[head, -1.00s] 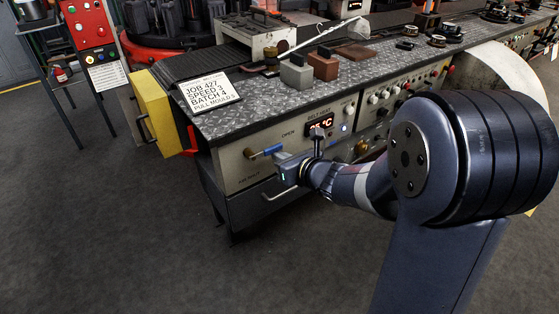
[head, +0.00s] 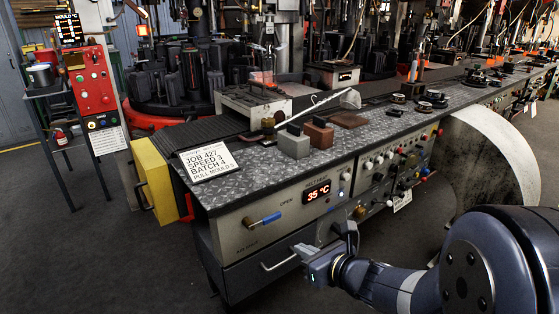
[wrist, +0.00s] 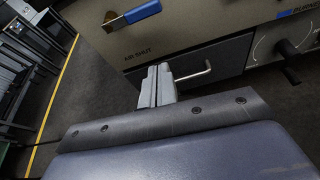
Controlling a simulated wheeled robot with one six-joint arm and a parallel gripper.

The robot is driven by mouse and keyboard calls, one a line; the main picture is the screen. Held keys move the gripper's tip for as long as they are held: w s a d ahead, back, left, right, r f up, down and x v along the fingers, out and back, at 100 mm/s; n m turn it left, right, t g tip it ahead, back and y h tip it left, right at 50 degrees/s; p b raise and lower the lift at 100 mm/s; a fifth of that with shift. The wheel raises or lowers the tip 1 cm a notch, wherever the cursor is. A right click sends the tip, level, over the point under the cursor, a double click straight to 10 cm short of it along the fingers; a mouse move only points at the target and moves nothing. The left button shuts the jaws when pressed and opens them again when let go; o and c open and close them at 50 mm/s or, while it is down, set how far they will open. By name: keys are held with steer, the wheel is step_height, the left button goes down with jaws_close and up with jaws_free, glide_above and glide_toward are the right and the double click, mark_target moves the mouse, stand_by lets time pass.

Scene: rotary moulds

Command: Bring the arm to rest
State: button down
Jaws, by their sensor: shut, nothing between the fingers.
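My gripper (head: 350,235) is at the lower middle of the head view, in front of the bench's lower drawer. It is shut and empty. In the wrist view its two fingers (wrist: 158,85) are pressed together, pointing toward the dark drawer front. The drawer's bar handle (wrist: 194,75) shows just right of the fingers there. In the head view the handle (head: 279,262) is left of my gripper. I cannot tell whether the fingers touch the drawer. My arm comes in from the lower right.
The bench front has a blue-handled lever (head: 265,220), a 35 °C display (head: 317,192) and rows of knobs. A job sign (head: 206,161), a grey block (head: 293,143) and a brown block (head: 319,134) stand on the bench top (head: 250,185).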

steer(key=w+a, duration=0.5)
steer(key=w, duration=0.2)
steer(key=shift+w+a, duration=0.15)
steer(key=shift+w, duration=0.25)
steer(key=shift+f, duration=0.1)
stand_by(0.4)
